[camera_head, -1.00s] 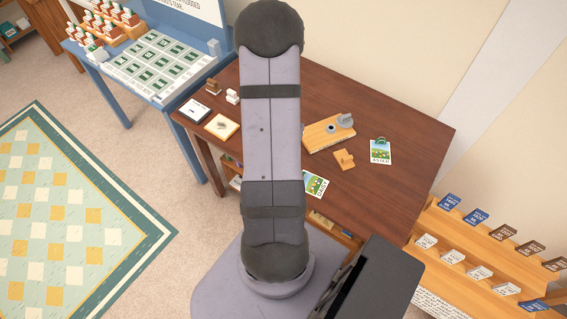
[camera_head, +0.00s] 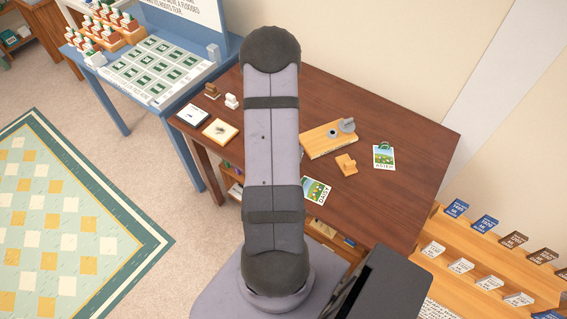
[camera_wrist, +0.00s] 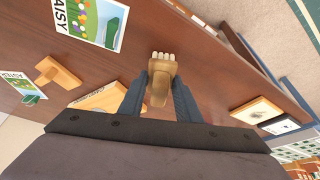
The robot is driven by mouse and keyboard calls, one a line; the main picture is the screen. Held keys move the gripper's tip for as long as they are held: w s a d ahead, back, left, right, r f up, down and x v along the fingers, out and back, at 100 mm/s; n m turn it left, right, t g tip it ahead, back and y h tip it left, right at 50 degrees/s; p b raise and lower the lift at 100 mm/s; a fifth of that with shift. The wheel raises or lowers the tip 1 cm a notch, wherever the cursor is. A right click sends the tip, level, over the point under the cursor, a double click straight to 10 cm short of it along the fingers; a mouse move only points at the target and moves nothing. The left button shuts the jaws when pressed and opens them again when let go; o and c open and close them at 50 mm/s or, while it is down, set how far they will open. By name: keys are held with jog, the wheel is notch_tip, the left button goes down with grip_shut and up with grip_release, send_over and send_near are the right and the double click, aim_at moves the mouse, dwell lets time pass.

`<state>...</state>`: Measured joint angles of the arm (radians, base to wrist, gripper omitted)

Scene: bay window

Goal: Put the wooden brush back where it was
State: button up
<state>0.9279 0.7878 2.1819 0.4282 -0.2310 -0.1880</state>
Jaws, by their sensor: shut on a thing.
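The wooden brush (camera_wrist: 160,78) shows in the wrist view, with a tan wooden body and pale bristle tufts at its far end. My gripper (camera_wrist: 158,92) is shut on it, one dark finger on each side. The brush is over the brown table (camera_wrist: 215,75); I cannot tell whether it touches the top. In the head view my own arm hides the gripper and the brush. The table (camera_head: 385,110) shows there on both sides of the arm.
A wooden board with grey round parts (camera_head: 322,144), a small wooden block (camera_head: 346,165), an ASTER card (camera_head: 384,157) and a DAISY card (camera_head: 316,190) lie right of my arm. Left are an ink pad (camera_head: 193,114), a framed pad (camera_head: 220,131) and two stamps (camera_head: 231,101).

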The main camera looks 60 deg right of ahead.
jog(key=shift+f, duration=0.6)
jog(key=shift+f, duration=0.15)
jog(key=o, duration=1.2)
jog(key=shift+r, duration=0.25)
jog(key=p+v, duration=0.3)
jog(key=v, duration=0.8)
jog(key=shift+r, duration=0.4)
jog(key=shift+a, duration=0.25)
